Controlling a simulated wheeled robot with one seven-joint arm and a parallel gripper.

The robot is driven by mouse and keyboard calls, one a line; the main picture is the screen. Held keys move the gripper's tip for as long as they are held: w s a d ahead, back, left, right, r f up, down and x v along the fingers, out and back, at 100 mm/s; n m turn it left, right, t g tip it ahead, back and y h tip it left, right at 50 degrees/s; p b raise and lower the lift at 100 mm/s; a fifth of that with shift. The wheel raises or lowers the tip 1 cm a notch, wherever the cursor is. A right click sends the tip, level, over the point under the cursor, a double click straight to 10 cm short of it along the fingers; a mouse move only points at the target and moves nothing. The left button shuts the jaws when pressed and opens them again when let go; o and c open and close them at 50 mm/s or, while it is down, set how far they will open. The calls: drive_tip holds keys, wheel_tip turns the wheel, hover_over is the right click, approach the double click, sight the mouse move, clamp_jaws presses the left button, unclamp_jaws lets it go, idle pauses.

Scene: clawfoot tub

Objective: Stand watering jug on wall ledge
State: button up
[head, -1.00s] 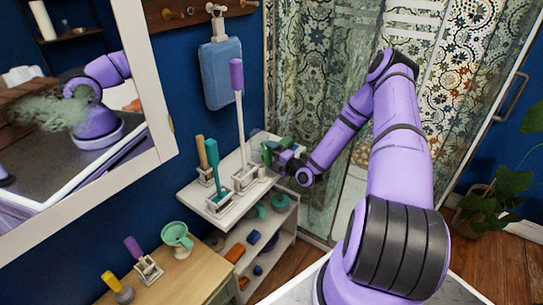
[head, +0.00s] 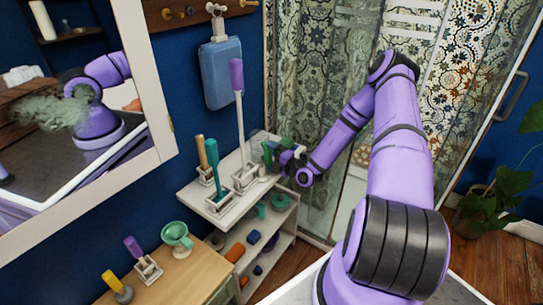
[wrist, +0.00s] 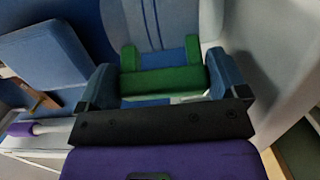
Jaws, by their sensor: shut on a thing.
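The watering jug (head: 259,141) looks like a pale, see-through blue-grey body with a green handle. In the wrist view its green handle (wrist: 163,82) lies across between the two fingers, with the ribbed body (wrist: 160,25) beyond. My gripper (head: 284,157) is shut on the handle and holds the jug at the far right end of a white shelf top (head: 222,209). This top stands against the blue wall and may be the ledge. The jug looks roughly upright; the gripper partly hides it. I cannot tell whether its base touches the top.
Upright brushes in white holders (head: 246,177) stand on the top, left of the jug; one has a tall purple handle (head: 236,75). A blue hanging bag (head: 221,76) is on the wall above. A patterned glass screen (head: 325,70) rises behind my arm. Lower shelves hold small items.

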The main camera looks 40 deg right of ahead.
drive_tip(key=shift+f, duration=0.5)
idle(0.5)
drive_tip(key=o, duration=1.2)
drive_tip(key=shift+s, duration=0.1)
drive_tip(key=shift+v, duration=4.1)
drive_tip(key=shift+s+d, duration=0.1)
drive_tip(key=shift+s, duration=0.05)
drive_tip(key=v, duration=1)
drive_tip(key=shift+s+d, duration=0.1)
drive_tip(key=shift+s, duration=0.2)
